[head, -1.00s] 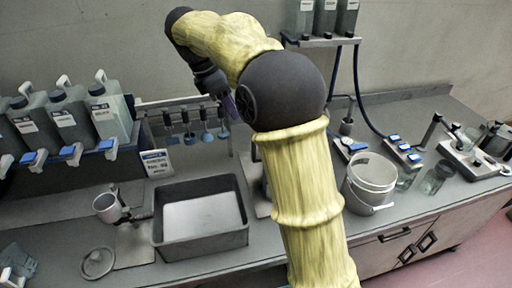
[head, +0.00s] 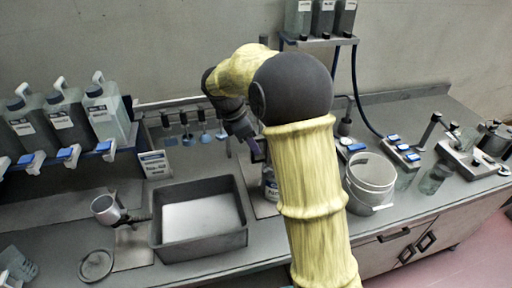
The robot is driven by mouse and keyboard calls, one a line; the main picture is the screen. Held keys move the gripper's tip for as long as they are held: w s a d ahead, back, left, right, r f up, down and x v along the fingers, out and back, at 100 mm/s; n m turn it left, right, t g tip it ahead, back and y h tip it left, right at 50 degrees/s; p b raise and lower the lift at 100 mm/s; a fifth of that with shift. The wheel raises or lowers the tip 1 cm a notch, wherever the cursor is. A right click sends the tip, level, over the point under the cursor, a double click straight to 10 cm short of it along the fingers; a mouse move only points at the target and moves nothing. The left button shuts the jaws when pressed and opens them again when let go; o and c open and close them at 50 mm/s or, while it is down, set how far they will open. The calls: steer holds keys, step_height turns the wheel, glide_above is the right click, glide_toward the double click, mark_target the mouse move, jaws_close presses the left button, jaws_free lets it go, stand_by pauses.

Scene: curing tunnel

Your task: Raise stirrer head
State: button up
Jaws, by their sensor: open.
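My gripper (head: 256,150) is partly hidden by my own arm. A dark upright post (head: 264,41) shows above my arm at the back and may belong to the stirrer. The stirrer head itself is not clearly visible. My arm covers that area, so I cannot tell its height or whether my gripper touches it.
A rack (head: 180,112) with hanging stirring tools is left of my gripper. A grey tray (head: 200,244) sits in front of it. A white bucket (head: 370,182) stands right of my arm. Jugs (head: 108,108) line the left. A cup (head: 105,209) is at front left.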

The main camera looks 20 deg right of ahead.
mark_target(255, 158)
steer(key=x, duration=0.3)
steer(key=shift+a, duration=0.3)
steer(key=shift+s+d+f, duration=0.1)
jaws_close()
step_height(255, 158, up, 14)
steer(key=p, duration=1.2)
steer(key=shift+f, duration=0.1)
steer(key=shift+w, duration=0.2)
